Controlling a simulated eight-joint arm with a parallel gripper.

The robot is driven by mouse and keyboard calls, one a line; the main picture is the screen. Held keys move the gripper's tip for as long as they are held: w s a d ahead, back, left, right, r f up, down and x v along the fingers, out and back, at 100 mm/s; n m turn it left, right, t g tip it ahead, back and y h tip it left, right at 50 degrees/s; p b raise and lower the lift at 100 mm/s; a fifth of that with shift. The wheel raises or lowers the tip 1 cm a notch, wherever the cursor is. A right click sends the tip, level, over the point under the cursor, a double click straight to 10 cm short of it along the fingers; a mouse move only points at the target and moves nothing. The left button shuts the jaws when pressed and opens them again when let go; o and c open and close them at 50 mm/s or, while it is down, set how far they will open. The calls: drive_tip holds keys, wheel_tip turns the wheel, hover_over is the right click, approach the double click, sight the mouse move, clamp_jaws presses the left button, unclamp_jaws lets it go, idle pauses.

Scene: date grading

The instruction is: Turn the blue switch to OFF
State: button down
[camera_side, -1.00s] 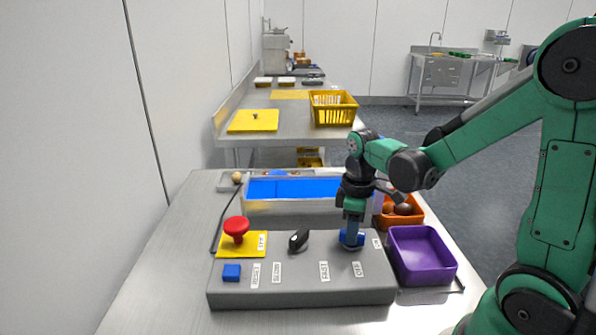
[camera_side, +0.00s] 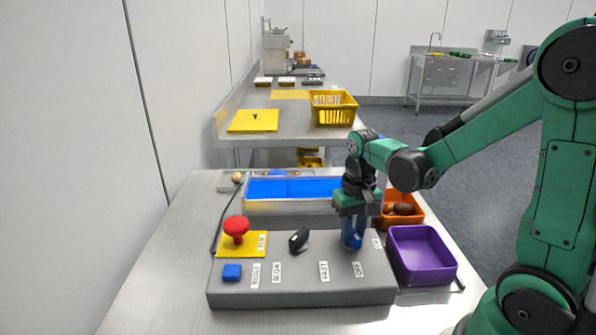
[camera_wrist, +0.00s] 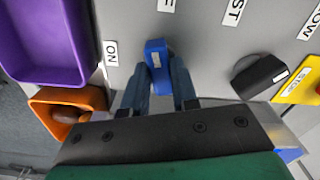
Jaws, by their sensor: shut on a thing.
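The blue switch (camera_side: 356,242) stands at the right end of the grey control box (camera_side: 300,290). My gripper (camera_side: 353,236) is over it, pointing down, with its fingers on either side. In the wrist view my gripper (camera_wrist: 158,84) is shut on the blue switch (camera_wrist: 156,57), and the white mark on the switch points up the picture towards a partly cut-off label (camera_wrist: 166,5). The switch's base is partly hidden.
The black knob (camera_side: 299,240) and red stop button (camera_side: 236,227) on its yellow plate are left of the switch. A blue push button (camera_side: 231,272) is front left. A purple tray (camera_side: 424,281) and an orange bin (camera_side: 417,213) stand close on the right.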

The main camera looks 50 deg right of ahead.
sight(353, 232)
drive_tip(key=shift+m, duration=1.6)
drive_tip(key=c, duration=0.7)
unclamp_jaws()
drive_tip(key=shift+r, duration=2.85)
drive_tip(key=shift+a, duration=0.1)
